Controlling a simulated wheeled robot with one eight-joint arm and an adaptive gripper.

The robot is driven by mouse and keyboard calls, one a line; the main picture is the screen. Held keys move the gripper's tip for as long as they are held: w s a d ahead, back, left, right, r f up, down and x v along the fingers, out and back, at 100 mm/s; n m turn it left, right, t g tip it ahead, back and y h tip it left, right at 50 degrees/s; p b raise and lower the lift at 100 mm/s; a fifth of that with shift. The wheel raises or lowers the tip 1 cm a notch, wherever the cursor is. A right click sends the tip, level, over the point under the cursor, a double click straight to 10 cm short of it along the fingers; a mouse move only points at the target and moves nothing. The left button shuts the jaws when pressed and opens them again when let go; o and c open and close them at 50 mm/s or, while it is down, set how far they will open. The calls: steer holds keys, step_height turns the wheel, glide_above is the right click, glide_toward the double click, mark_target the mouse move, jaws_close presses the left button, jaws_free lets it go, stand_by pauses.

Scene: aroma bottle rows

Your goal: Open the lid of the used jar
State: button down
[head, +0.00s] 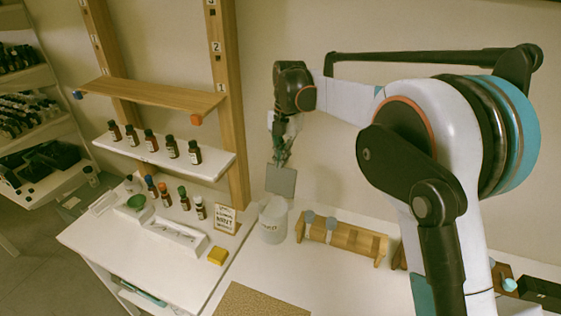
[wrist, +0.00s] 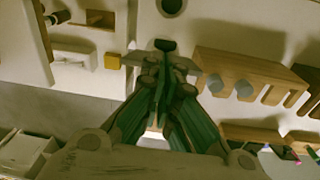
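In the wrist view my gripper's (wrist: 161,72) green fingers converge on a dark knob-like piece, with pale plate edges showing on both sides. The fingers hide most of the lid there, and I cannot make out the jar in that view.
A wooden rack (head: 345,238) with grey-capped items stands close right of the jar. A yellow sponge (head: 217,256) and a framed sign (head: 226,219) are to the left. Bottles stand on the shelf (head: 215,164) and table behind. A cork mat (head: 258,302) lies in front.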

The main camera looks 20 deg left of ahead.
step_height(320, 180, up, 11)
steer(key=f+m+y+b, duration=0.1)
steer(key=f+m, duration=0.1)
steer(key=m, duration=0.1)
steer(key=w+f+m+y+b, duration=0.1)
steer(key=f+m, duration=0.2)
steer(key=f+m+y+b, duration=0.1)
steer(key=f+m+y, duration=0.1)
steer(key=f+m, duration=0.1)
steer(key=shift+w+d+f, duration=0.15)
steer(key=shift+w+d, duration=0.25)
steer(key=w+d+f+m+t+y+b, duration=0.1)
steer(key=d+f+m+t+y+b, duration=0.4)
steer(key=m, duration=1.1)
steer(key=w+d+f+m+t+y+b, duration=0.15)
steer(key=d+f+m+y+b, duration=0.4)
steer(key=m, duration=1.05)
steer(key=a+r+b, duration=0.1)
steer(key=a+b, duration=0.1)
steer(key=a, duration=0.6)
steer(key=shift+s+t, duration=0.15)
steer(key=shift+t, duration=0.3)
steer(key=shift+y, duration=0.25)
